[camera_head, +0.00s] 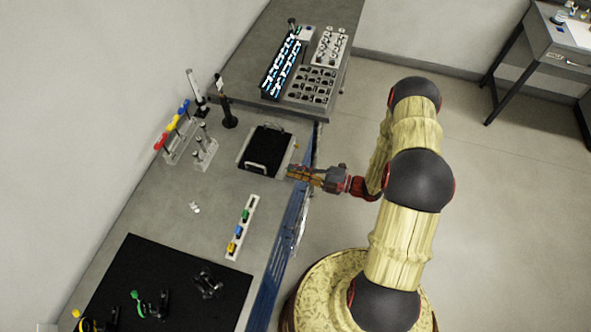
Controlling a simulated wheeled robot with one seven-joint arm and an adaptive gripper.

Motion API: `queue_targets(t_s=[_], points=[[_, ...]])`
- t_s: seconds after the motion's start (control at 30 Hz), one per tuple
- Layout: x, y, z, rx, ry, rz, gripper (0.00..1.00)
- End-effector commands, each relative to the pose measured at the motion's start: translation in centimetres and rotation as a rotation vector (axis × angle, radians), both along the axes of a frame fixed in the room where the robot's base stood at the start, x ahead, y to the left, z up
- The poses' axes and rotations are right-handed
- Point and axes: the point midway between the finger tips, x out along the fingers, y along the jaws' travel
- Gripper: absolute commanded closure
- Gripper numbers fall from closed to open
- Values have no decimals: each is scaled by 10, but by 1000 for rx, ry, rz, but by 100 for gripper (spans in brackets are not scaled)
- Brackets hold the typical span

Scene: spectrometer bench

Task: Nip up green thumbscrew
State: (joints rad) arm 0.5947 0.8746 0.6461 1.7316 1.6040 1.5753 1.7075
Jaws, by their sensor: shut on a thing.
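A green knob (136,296), which looks like the green thumbscrew, sits on a small black fitting (160,303) on the black mat (125,262) at the lower left. My gripper (291,172) is far from it, at the right edge of a shallow tray (246,160) near the bench's front edge. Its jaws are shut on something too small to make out. I cannot tell whether the jaws touch the tray.
A white strip (251,204) with green, blue and yellow pieces lies between the tray and mat. Another black fitting (208,283) stands on the mat. Racks (205,153) and dark upright stands (229,121) are behind. The grey bench around the strip is mostly clear.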

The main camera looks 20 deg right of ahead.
Motion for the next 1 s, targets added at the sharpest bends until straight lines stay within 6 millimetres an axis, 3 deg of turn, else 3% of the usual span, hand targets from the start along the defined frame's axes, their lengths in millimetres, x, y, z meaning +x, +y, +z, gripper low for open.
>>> queue_targets(t_s=[0.47,0.5,0.83,1.0], points=[[0,-1,-2,6,15,-2,100],[0,-1,-2,6,15,-2,88],[0,0,-1,7,13,0,69],[0,0,-1,7,13,0,69]])
